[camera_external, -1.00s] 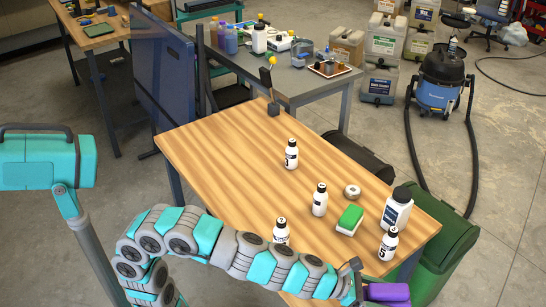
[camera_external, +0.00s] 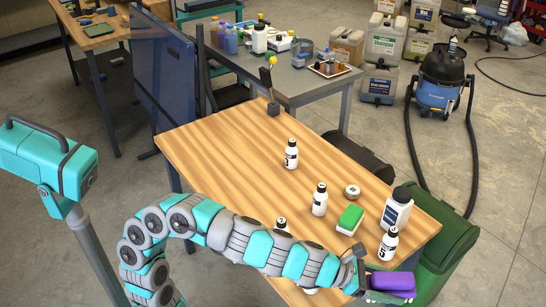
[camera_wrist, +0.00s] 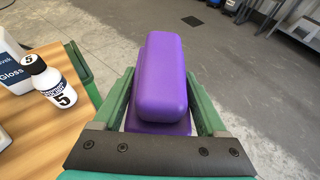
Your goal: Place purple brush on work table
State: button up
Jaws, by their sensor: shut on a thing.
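The purple brush (camera_external: 393,281) is in my gripper (camera_external: 366,283), at the front right corner of the wooden work table (camera_external: 225,140) in the external view. In the wrist view the purple brush (camera_wrist: 162,78) sits between the two green fingers of my gripper (camera_wrist: 160,100), which are shut on its sides. The brush is beyond the table's edge, over the side with the green bin. The work table (camera_wrist: 30,125) shows at the left of the wrist view.
On the table stand several white bottles, including bottle 5 (camera_external: 388,244) near the brush, a large white jug (camera_external: 397,212), a green and white sponge (camera_external: 349,219) and a small round tin (camera_external: 352,191). A green bin (camera_external: 450,245) stands beside the table's right end.

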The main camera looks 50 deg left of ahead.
aim_at(392, 272)
notch_tip(392, 272, up, 2)
jog(key=shift+r, duration=0.25)
jog(key=shift+w+a+r, duration=0.1)
jog(key=shift+r, duration=0.1)
jog(key=shift+w+a+f+n+t+y+p, duration=0.15)
jog(key=shift+w+a+f+n+t+y, duration=0.1)
jog(key=shift+w+a+n+y, duration=0.15)
jog(key=shift+w+a+f+n+t+y+p, duration=0.15)
jog(key=shift+w+a+f+n+t+y, duration=0.15)
jog(key=shift+w+a+y, duration=0.15)
jog(key=w+a+r+n+g+y+p, duration=0.15)
jog(key=a+n+y+p, duration=0.45)
jog(key=a+n+y, duration=1)
jog(key=shift+g+y, duration=0.25)
jog(key=shift+g, duration=0.05)
jog(key=f+b, duration=0.3)
jog(key=f, duration=0.1)
jog(key=f+b, duration=0.3)
jog(key=f, duration=0.1)
jog(key=a+f+b, duration=0.1)
jog(key=f+b, duration=0.1)
jog(key=f, duration=0.2)
jog(key=shift+f+b, duration=0.25)
jog(key=shift+b, duration=0.15)
jog(key=shift+s+f, duration=0.1)
jog(key=shift+f, duration=0.45)
